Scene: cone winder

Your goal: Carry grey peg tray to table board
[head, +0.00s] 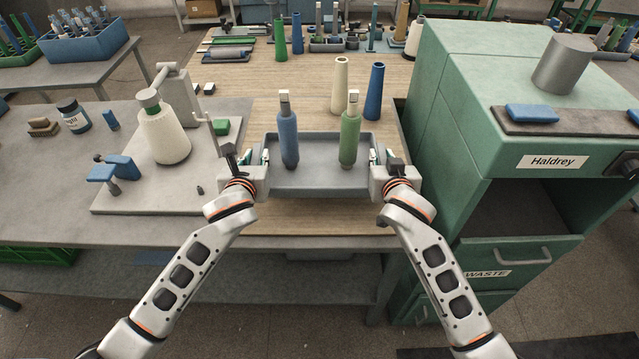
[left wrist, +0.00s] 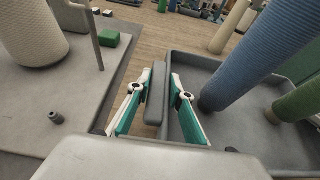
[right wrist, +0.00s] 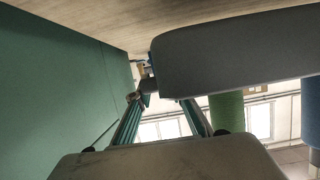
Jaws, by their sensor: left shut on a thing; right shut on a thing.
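The grey peg tray (head: 320,182) is over the front part of the wooden table board (head: 322,219). A blue yarn tube (head: 288,138) and a green yarn tube (head: 350,138), both with pale tops, stand upright in it. My left gripper (head: 264,157) is shut on the tray's left end; its green-padded fingers straddle the grip (left wrist: 155,100) in the left wrist view. My right gripper (head: 375,157) is shut on the right end, and the tray (right wrist: 230,52) fills much of the right wrist view. The tray looks level. I cannot tell whether its base touches the board.
A cream cone (head: 340,85) and a blue cone (head: 373,92) stand just behind the tray. A green cabinet (head: 455,150) rises at the right. The winder with its white yarn cone (head: 163,135) stands left. More cones and racks line the back.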

